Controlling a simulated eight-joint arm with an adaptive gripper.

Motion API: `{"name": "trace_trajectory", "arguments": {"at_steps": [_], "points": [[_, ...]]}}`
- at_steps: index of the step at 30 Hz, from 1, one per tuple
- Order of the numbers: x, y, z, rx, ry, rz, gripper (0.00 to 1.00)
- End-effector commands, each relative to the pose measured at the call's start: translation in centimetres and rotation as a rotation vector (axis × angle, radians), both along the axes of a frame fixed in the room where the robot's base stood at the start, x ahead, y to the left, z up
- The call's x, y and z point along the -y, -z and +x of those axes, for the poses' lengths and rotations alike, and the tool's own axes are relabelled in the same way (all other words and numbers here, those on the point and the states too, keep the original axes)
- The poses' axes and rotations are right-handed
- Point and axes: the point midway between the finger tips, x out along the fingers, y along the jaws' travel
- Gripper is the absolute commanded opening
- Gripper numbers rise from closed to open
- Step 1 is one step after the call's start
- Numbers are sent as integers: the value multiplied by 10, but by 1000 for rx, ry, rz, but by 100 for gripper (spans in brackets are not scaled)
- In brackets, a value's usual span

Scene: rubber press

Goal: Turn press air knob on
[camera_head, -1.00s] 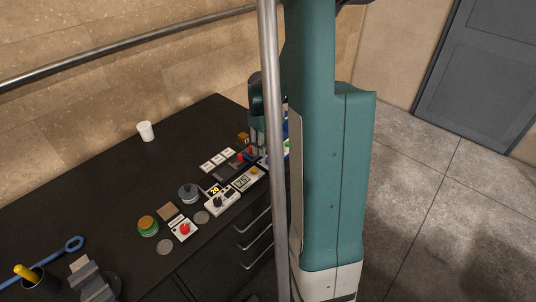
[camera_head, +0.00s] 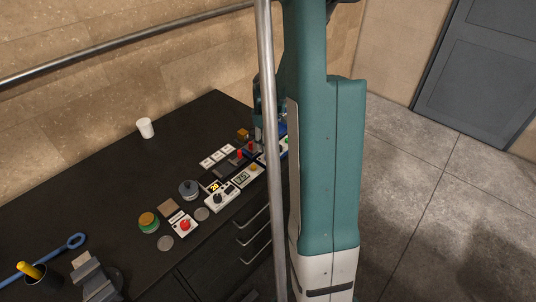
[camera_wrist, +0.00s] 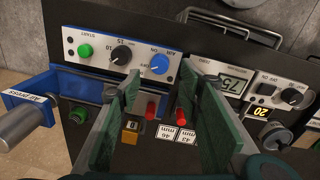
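The press air knob (camera_wrist: 160,64) is blue and sits at the right end of a white control panel (camera_wrist: 104,52) in the wrist view, beside AIR and ON lettering. The panel also bears a black dial (camera_wrist: 122,55) and a green start button (camera_wrist: 85,50). My gripper (camera_wrist: 158,85) is open, with its two green fingers apart and nothing visible between the tips. The knob appears beyond the tips, between the two fingers; no contact shows. The knob's exact setting is hard to tell. In the head view my arm and a pole hide most of this area.
Red-capped parts (camera_wrist: 151,108) and a small yellow block (camera_wrist: 130,132) show near the fingers.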

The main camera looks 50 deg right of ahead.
Motion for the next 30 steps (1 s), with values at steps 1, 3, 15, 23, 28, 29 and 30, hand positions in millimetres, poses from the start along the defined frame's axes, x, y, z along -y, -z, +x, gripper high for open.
{"name": "trace_trajectory", "arguments": {"at_steps": [1, 3, 15, 23, 28, 29, 30], "points": [[0, 4, 0, 0, 0, 0, 36], [1, 9, 0, 0, 0, 0, 36], [3, 47, 1, 0, 0, 0, 36], [4, 64, 1, 0, 0, 0, 36], [4, 68, 1, 0, 0, 0, 36], [4, 69, 1, 0, 0, 0, 36], [4, 69, 1, 0, 0, 0, 36]]}}
